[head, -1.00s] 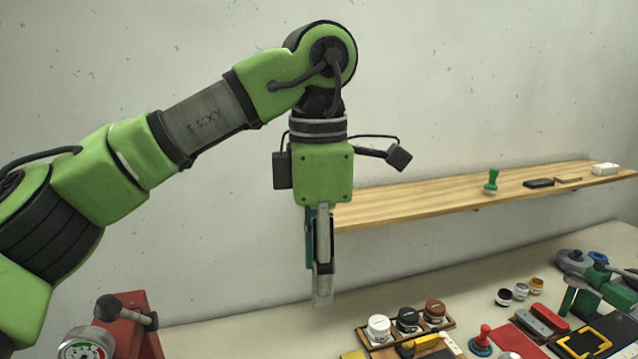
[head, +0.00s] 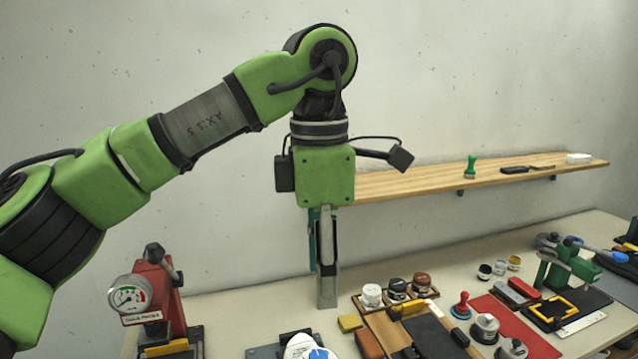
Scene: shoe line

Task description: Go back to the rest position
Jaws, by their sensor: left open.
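My left gripper (head: 327,302) hangs pointing down from the green left arm in the head view. Its fingers are seen nearly edge-on, with nothing visible held; it is open. The fingertips show in front of the bench's back part, left of the wooden tray with the small jars. My right gripper is not in view.
The bench (head: 230,310) holds a red press with a gauge (head: 160,300) at left, a white jar (head: 371,295), a yellow block (head: 350,323), a red mat (head: 530,345) and a green clamp device (head: 568,268). A wall shelf (head: 400,185) carries a green-handled stamp (head: 470,167).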

